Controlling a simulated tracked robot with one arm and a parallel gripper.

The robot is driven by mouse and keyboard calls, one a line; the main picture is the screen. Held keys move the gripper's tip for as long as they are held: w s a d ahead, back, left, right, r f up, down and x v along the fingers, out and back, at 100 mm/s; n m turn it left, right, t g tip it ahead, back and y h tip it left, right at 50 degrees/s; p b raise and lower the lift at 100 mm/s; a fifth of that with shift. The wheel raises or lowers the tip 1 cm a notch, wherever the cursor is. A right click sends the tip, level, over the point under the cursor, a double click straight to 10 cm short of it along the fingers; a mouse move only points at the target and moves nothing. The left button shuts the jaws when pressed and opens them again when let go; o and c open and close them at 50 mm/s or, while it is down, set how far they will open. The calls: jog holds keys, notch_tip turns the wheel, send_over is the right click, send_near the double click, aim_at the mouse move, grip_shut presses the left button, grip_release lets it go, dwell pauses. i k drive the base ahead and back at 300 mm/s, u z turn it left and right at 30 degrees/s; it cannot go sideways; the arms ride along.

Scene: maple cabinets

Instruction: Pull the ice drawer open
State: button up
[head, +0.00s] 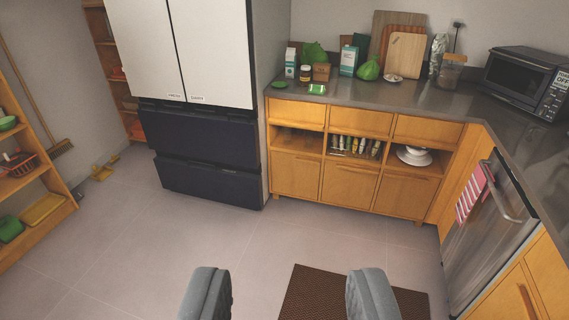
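The fridge stands left of centre, with two white upper doors (180,50) and two dark navy drawers below them. The upper drawer (205,135) and the lower drawer (208,182) both look shut. Small labels sit at the bottom of the white doors, too small to read. No label shows on the drawers, so I cannot tell which one is the ice drawer. My gripper (290,290) is open and empty at the bottom of the view, its two grey fingers wide apart. It is well short of the fridge and touches nothing.
Wooden cabinets (365,155) and a grey counter (410,103) adjoin the fridge on the right. A dishwasher (490,235) stands at the right. A brown mat (320,290) lies near my gripper. A wooden shelf (45,185) is at the left. The tiled floor before the fridge is clear.

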aim_at(234, 140)
jog(key=z, duration=0.35)
jog(key=i, duration=2.5)
jog(key=u, duration=1)
jog(key=i, duration=1.1)
jog(key=u, duration=0.55)
